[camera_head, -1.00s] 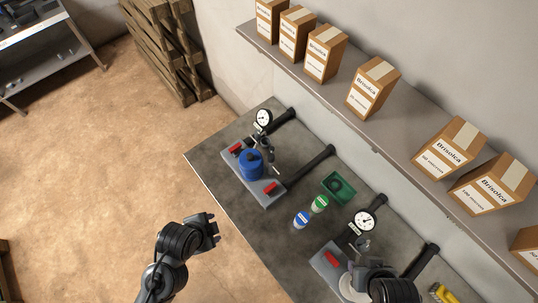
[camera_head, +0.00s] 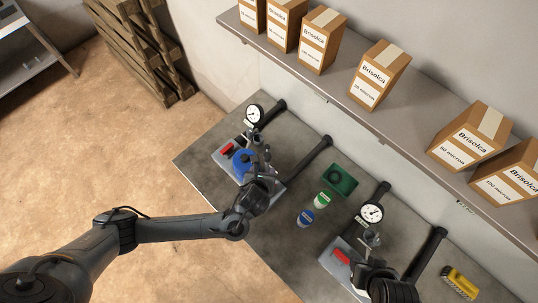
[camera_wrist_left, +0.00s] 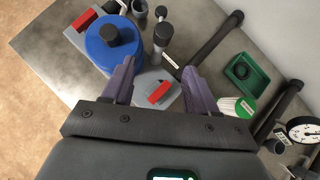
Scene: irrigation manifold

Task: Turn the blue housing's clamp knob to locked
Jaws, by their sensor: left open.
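The blue housing (camera_head: 241,161) stands on a grey base plate at the back left of the bench. In the left wrist view the blue housing (camera_wrist_left: 112,48) shows at upper left with a black knob (camera_wrist_left: 108,33) on top. Which part is the clamp knob is not certain. A dark-capped grey post (camera_wrist_left: 162,36) stands beside the housing. My left gripper (camera_wrist_left: 159,80) is open and empty, its purple fingers above the plate's red block (camera_wrist_left: 158,93). In the head view my left gripper (camera_head: 259,172) partly covers the plate. My right gripper's jaws are hidden at the lower right.
A green tray (camera_head: 340,180), a green-labelled jar (camera_head: 323,199) and a blue-labelled jar (camera_head: 306,218) stand right of the plate. A second station with a gauge (camera_head: 372,213) is further right, under my right arm. Black pipes run behind. A shelf of cartons (camera_head: 380,76) hangs above.

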